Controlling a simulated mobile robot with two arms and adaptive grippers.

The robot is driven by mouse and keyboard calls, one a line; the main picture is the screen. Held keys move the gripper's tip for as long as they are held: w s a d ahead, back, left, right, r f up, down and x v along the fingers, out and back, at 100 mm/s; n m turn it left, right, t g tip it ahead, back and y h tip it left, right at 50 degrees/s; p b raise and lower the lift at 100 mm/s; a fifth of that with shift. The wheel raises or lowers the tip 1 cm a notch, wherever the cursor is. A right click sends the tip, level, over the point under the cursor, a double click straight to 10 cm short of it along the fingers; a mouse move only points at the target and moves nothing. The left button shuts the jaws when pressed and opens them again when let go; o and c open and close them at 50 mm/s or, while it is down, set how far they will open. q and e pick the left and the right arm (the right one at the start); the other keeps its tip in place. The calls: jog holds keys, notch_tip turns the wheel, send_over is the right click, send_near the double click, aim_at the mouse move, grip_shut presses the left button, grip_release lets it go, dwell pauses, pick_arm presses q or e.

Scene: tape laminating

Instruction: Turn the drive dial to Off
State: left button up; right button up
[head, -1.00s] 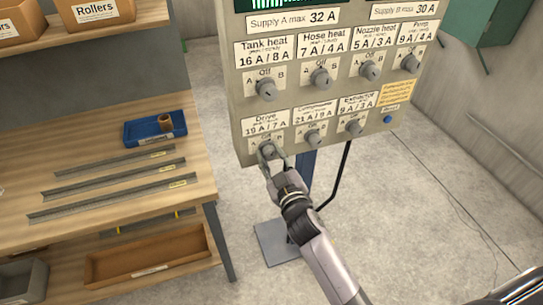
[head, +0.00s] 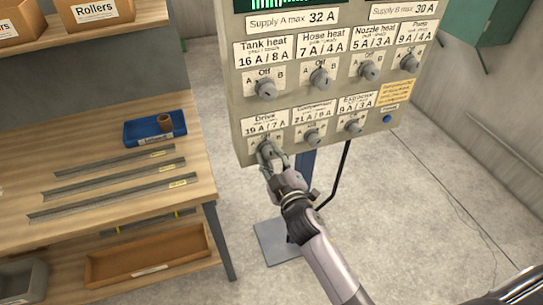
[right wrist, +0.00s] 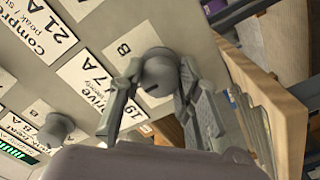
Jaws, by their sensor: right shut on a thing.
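The drive dial (right wrist: 160,72) is a round grey knob under the Drive label (head: 265,123), at the lower left of the control panel (head: 240,60). My right gripper (head: 268,152) is at the dial and covers most of it in the head view. In the right wrist view its two fingers (right wrist: 155,95) stand on either side of the knob, shut on it. The mark B shows beside the dial in the right wrist view. The gripper hides most of the dial's scale, so I cannot tell its setting. My left gripper is not in view.
Other dials sit close by, including Compressor (head: 312,136), Extractor (head: 353,125) and Tank heat (head: 265,88). A wooden workbench (head: 100,117) with metal strips and a blue tray (head: 143,133) stands at the left. Open floor (head: 400,220) lies below and right of the panel.

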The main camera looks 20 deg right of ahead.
jog(key=o, duration=1.1)
jog(key=shift+o, duration=0.2)
jog(key=shift+s, duration=0.1)
jog(key=s, duration=1.1)
jog(key=shift+s+d, duration=0.2)
jog(key=shift+s, duration=0.2)
jog(key=s+a+f+m+g, duration=0.15)
jog(key=s+f+g, duration=0.25)
jog(key=f, duration=1.2)
jog(key=s+f+m+g, duration=0.2)
jog(key=s+f+g, duration=0.25)
jog(key=f, duration=1.15)
jog(key=s+d+f+m+g, duration=0.1)
jog(key=s+d+f+g, duration=0.1)
jog(key=s+f, duration=0.5)
jog(key=s+d+f+m+g, duration=0.1)
jog(key=s+d+f+g, duration=0.2)
jog(key=s+f, duration=0.4)
jog(key=s+d+f+m+g, duration=0.1)
jog(key=s+f, duration=0.6)
jog(key=s, duration=0.9)
jog(key=shift+d+g+h, duration=0.3)
jog(key=shift+d+g, duration=0.35)
jog(key=shift+g, duration=0.6)
